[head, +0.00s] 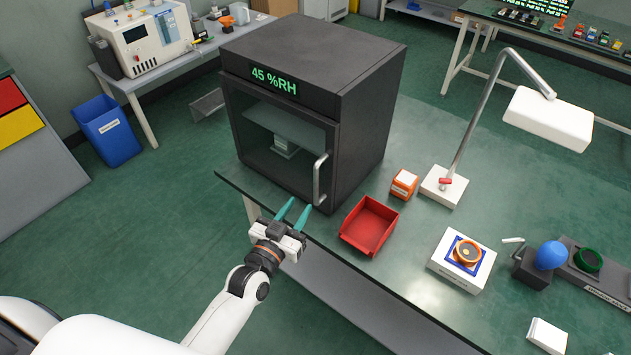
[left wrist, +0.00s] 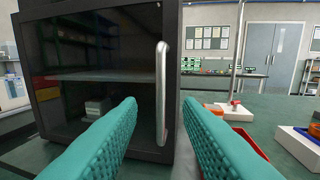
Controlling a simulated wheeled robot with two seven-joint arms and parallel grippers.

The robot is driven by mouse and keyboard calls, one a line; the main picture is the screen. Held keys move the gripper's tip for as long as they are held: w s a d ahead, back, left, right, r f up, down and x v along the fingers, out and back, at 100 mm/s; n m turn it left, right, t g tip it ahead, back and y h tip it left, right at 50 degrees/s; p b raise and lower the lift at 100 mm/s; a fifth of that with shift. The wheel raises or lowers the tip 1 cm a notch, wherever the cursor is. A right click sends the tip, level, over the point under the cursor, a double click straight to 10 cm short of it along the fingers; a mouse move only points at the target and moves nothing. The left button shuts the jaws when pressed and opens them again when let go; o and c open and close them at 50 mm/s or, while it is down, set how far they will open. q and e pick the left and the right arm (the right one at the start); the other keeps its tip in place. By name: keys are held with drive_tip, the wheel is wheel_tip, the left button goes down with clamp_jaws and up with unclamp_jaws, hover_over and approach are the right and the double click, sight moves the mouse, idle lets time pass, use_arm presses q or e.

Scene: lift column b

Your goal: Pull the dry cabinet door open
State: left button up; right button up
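The dry cabinet (head: 330,90) is a dark box on the green table, with a "45 %RH" display above its glass door (head: 275,145). The door looks shut. Its silver upright handle (head: 319,178) is at the door's right side. My left gripper (head: 294,214) is open and empty in front of the door, a little below and left of the handle in the head view. In the left wrist view the handle (left wrist: 161,92) stands between the two teal fingers (left wrist: 158,125), beyond their tips and not touching them. My right gripper is not in view.
A red bin (head: 369,226) and an orange box (head: 404,184) stand right of the cabinet. A lamp (head: 443,186) and a white box with a round orange part (head: 461,262) are farther right. The table's front edge runs just under my left gripper.

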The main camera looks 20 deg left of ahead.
sight(315, 184)
use_arm(q)
drive_tip(key=w, duration=0.3)
drive_tip(key=w+d, duration=0.1)
drive_tip(key=w, duration=0.2)
drive_tip(key=w+p, duration=0.1)
drive_tip(key=w, duration=0.3)
drive_tip(key=shift+d, duration=0.3)
clamp_jaws()
